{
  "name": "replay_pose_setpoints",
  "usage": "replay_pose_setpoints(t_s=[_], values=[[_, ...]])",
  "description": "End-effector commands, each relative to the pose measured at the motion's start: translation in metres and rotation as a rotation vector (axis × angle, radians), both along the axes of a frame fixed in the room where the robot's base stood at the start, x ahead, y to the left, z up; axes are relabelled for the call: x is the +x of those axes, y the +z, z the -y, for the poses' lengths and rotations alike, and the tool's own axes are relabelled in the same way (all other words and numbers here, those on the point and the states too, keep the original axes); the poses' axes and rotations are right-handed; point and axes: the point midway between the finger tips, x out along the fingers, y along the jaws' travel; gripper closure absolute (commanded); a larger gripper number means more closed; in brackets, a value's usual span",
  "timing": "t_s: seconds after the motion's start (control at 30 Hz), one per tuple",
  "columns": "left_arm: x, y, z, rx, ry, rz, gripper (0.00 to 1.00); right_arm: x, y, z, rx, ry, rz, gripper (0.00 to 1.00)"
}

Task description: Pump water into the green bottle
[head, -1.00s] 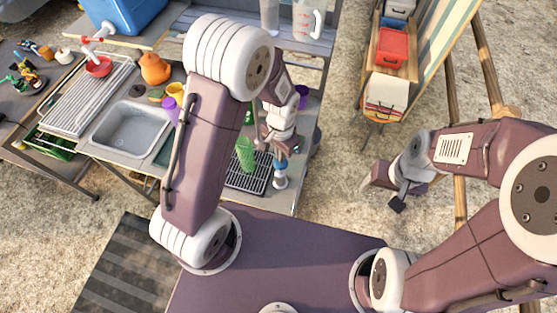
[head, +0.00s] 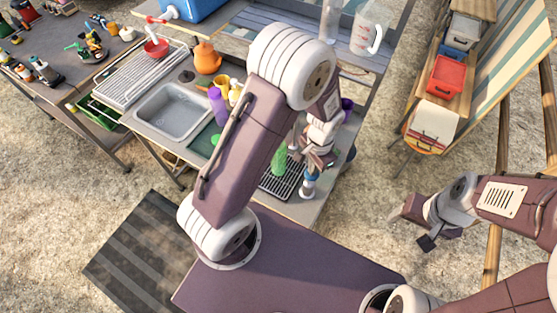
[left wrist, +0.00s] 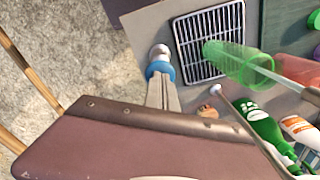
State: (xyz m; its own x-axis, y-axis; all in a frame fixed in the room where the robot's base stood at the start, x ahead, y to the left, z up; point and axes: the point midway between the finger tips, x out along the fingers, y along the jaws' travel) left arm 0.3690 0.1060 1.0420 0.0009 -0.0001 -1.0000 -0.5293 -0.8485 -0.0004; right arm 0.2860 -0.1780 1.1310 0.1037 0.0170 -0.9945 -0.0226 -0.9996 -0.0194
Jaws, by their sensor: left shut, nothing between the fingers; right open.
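The translucent green bottle (head: 279,162) stands upright on the black drain grate (head: 284,180). In the left wrist view the bottle (left wrist: 232,62) stands out over the grate (left wrist: 197,27), and a thin pale tube (left wrist: 263,72) reaches to its mouth. A white and blue fitting (head: 308,188), seemingly the pump, stands at the counter's edge beside the grate. My left gripper (head: 311,170) is shut and empty, pointing down right above this fitting. In the left wrist view its fingertips (left wrist: 161,82) meet the blue part (left wrist: 160,68); whether they touch is unclear. My right gripper (head: 411,228) is open and empty, away from the counter.
A grey sink (head: 173,110) lies left of the grate. A clear jug (head: 368,30) stands on the rear shelf. A red box (head: 446,75) rests on a rack at right. Sandy ground separates them.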

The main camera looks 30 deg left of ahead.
Motion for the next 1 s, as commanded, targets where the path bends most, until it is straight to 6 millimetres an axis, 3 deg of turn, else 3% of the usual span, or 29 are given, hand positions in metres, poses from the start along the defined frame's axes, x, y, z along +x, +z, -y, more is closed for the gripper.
replay_pose_setpoints(t_s=[0.5, 0.77, 1.0], values=[[-0.001, -0.035, 0.0, 0.001, 0.0, -0.003, 1.0, 0.0, -0.026, 0.0, 0.0, 0.0, 0.0, 0.33], [-0.001, -0.027, 0.0, 0.001, 0.0, -0.003, 1.0, 0.0, -0.019, 0.0, 0.0, 0.0, 0.0, 0.33], [-0.001, 0.003, 0.0, 0.0, 0.0, -0.002, 1.0, 0.0, 0.009, 0.0, 0.0, 0.0, 0.0, 0.33]])
